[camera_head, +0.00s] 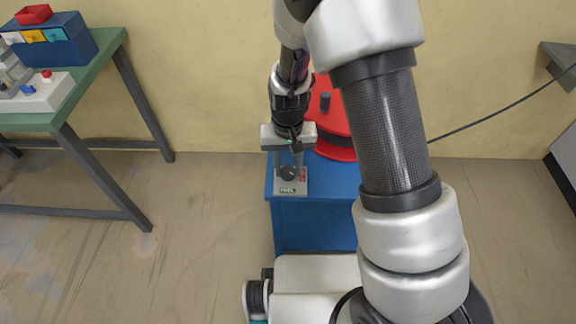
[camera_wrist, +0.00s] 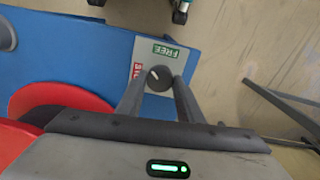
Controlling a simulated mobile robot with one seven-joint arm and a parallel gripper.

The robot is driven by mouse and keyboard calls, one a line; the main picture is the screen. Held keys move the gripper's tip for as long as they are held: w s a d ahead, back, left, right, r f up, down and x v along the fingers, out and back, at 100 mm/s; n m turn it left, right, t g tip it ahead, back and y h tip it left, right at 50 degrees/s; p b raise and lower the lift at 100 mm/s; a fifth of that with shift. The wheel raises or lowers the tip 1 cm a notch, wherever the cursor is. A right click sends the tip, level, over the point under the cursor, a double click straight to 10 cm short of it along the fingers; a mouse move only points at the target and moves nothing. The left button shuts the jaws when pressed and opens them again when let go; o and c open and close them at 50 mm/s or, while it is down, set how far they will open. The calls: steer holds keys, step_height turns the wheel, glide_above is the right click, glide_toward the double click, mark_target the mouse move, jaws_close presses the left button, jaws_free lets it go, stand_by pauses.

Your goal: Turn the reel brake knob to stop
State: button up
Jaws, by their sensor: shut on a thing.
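The reel brake knob (camera_wrist: 159,74) is dark and round, with a short white mark, on a light grey plate (camera_wrist: 186,62). The plate has a green FREE label (camera_wrist: 165,52) and a red label (camera_wrist: 137,71), partly hidden by a finger. The white mark seems to point between the two labels. My gripper (camera_wrist: 161,82) is shut on the knob, one finger on each side. In the head view, the knob (camera_head: 288,173) shows below my gripper (camera_head: 290,168). The red reel (camera_head: 330,122) stands behind it on the blue cabinet (camera_head: 310,225).
A green-topped bench (camera_head: 80,100) stands at the left with a blue drawer box (camera_head: 60,45) and a pale box with buttons (camera_head: 40,95). A cable (camera_head: 490,110) runs to a grey wall bracket (camera_head: 560,62) at the right. The floor left of the cabinet is clear.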

mark_target(288, 171)
steer(key=n, duration=0.3)
steer(key=shift+n, duration=2.3)
steer(key=o, duration=1.1)
steer(key=shift+c, duration=0.2)
step_height(288, 171, up, 18)
steer(key=p, duration=0.4)
steer(key=shift+f, duration=0.25)
